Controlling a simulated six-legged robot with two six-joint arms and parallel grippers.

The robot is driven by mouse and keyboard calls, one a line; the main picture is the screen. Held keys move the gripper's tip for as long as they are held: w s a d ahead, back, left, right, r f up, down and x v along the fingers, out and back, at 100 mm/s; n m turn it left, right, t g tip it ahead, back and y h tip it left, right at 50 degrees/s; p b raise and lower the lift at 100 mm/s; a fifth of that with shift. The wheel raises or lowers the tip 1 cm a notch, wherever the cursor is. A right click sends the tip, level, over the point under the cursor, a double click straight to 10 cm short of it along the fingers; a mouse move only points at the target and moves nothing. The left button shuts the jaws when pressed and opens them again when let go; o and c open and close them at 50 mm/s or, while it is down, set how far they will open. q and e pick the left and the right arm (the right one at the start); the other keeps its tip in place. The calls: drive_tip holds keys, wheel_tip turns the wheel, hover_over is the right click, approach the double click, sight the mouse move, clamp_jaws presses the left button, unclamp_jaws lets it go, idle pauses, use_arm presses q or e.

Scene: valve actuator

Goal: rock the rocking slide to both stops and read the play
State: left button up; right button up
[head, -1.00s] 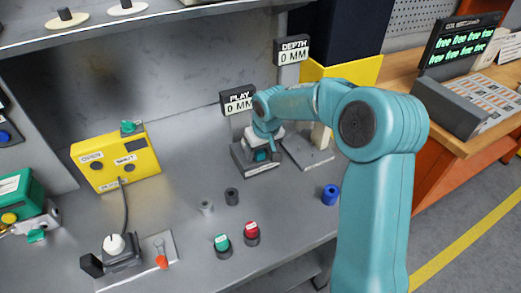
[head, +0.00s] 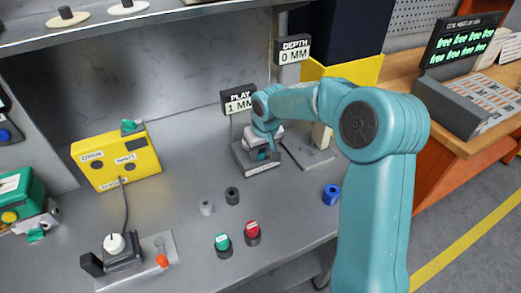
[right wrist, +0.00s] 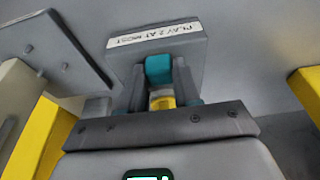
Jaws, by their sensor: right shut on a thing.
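The rocking slide's grey base (head: 262,170) stands at the back right of the bench, with the slide's teal block (right wrist: 158,69) in the right wrist view. A label on the base reads "PLAY 2 AT MOST". My right gripper (head: 265,150) is lowered onto the slide and shut on the teal block, a finger on each side of it. A yellow part shows below the block. The arm and wrist hide most of the slide in the head view. The PLAY display (head: 238,99) behind it reads 1 MM. My left gripper is not in view.
The DEPTH display (head: 293,50) reads 0 MM. A grey plate fixture (head: 308,155) stands close right of the slide. A green button (head: 222,241), a red button (head: 252,229) and a blue cylinder (head: 331,193) stand in front.

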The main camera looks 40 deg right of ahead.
drive_tip(key=shift+w+a, duration=0.15)
drive_tip(key=shift+a, duration=0.15)
idle(0.8)
drive_tip(key=shift+s+d, duration=0.25)
drive_tip(key=shift+d, duration=0.65)
idle(1.9)
drive_tip(key=shift+w+a+b, duration=0.15)
drive_tip(key=shift+a+b, duration=0.3)
idle(0.8)
drive_tip(key=o, duration=1)
drive_tip(key=v, duration=1.6)
drive_tip(key=shift+r, duration=0.15)
